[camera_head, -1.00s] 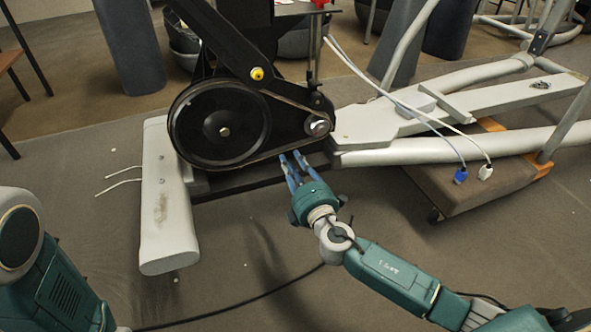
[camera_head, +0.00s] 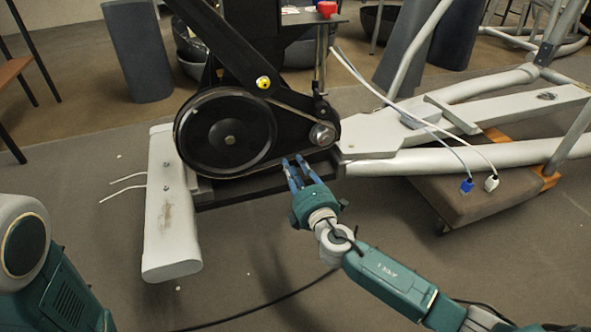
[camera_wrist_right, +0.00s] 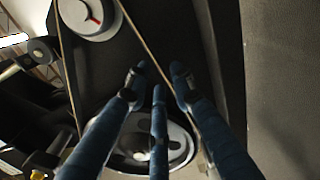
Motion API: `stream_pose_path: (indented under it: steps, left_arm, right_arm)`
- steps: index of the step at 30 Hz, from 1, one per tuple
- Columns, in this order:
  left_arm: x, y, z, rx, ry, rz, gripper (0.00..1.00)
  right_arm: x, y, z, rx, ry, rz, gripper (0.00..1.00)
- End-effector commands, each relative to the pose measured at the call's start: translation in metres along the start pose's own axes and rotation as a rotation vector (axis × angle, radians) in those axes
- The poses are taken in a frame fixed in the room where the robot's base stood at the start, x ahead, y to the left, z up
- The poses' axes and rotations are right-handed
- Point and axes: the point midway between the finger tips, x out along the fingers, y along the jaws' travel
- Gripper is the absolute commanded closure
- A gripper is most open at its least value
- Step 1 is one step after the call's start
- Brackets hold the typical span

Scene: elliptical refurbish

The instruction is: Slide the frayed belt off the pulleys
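The thin belt (camera_head: 293,104) runs around the large black pulley (camera_head: 205,150) and toward the small silver pulley (camera_head: 321,134) at its right. My right gripper (camera_head: 293,161) is just below the lower belt run, between the two pulleys, with its blue fingers pointing up at it. In the right wrist view, my right gripper (camera_wrist_right: 158,82) has its fingers spread, with nothing clearly held. The belt (camera_wrist_right: 148,48) passes behind the fingers there; I cannot tell whether they touch it. Fraying is too small to see. My left arm shows at the lower left, its gripper out of view.
The elliptical's white foot bar (camera_head: 170,225) stands left of the large pulley. Its pale frame (camera_head: 385,135) extends right over a brown wheeled dolly (camera_head: 475,205). A black cable (camera_head: 265,302) lies on the open grey floor in front.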

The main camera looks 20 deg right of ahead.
Motion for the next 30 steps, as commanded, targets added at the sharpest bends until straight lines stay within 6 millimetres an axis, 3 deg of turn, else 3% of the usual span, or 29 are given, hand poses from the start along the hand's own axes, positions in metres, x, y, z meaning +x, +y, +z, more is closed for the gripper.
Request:
stream_pose_path:
  steps: [30]
  left_arm:
    - [-0.003,0.0,-0.001,0.001,-0.001,0.0,0.49]
  right_arm:
    - [0.011,0.0,0.0,0.003,-0.002,0.0,0.77]
